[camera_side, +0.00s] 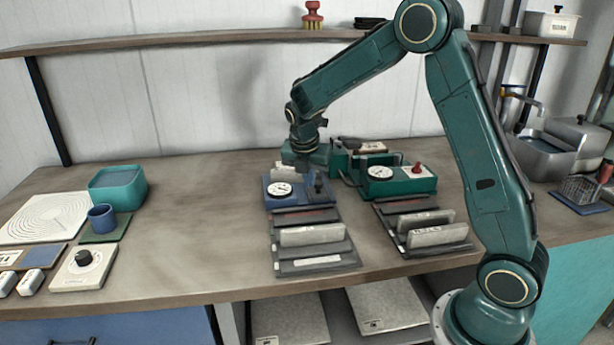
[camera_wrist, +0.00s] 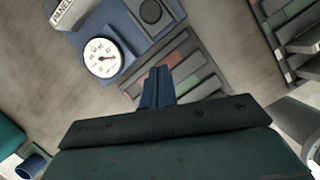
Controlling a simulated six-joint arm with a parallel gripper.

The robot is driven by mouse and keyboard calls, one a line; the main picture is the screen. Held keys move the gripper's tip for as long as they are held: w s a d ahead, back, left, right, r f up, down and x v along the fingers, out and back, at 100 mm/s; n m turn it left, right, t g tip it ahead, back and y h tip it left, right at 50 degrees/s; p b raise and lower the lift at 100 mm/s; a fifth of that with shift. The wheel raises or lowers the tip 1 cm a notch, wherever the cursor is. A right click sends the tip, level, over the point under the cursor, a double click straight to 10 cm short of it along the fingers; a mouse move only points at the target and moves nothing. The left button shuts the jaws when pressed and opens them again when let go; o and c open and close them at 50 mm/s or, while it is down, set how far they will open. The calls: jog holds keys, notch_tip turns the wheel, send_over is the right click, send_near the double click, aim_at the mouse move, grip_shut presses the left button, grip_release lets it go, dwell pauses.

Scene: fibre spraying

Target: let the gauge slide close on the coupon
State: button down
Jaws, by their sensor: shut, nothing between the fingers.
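A blue gauge (camera_side: 268,198) with a round white dial stands at the back middle of the bench in the side view. In the wrist view the blue gauge (camera_wrist: 133,28) is at the top, left of centre. A pale piece marked PANEL (camera_wrist: 72,11), perhaps the coupon, is at its far end. A dark round knob (camera_wrist: 150,12) sits on the gauge; I cannot tell whether it belongs to the slide. My gripper (camera_wrist: 161,70) is shut and empty, its fingertips appearing near the gauge's edge. Whether they touch it, and the slide's gap, I cannot tell.
A green gauge (camera_side: 408,184) with a red knob stands to the right. Racks with pale panels (camera_side: 312,235) lie in front of both gauges. A teal tub (camera_side: 118,188) and blue cup (camera_side: 102,218) are at left. Bench between cup and racks is clear.

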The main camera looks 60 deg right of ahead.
jog(key=x, duration=0.4)
jog(key=shift+d, duration=0.15)
jog(key=shift+w+d, duration=0.3)
jog(key=shift+d, duration=0.65)
jog(key=shift+w+d+f, duration=0.1)
jog(key=shift+w+d, duration=0.15)
jog(key=shift+d, duration=0.45)
jog(key=shift+w+d, duration=0.75)
jog(key=shift+a, duration=0.1)
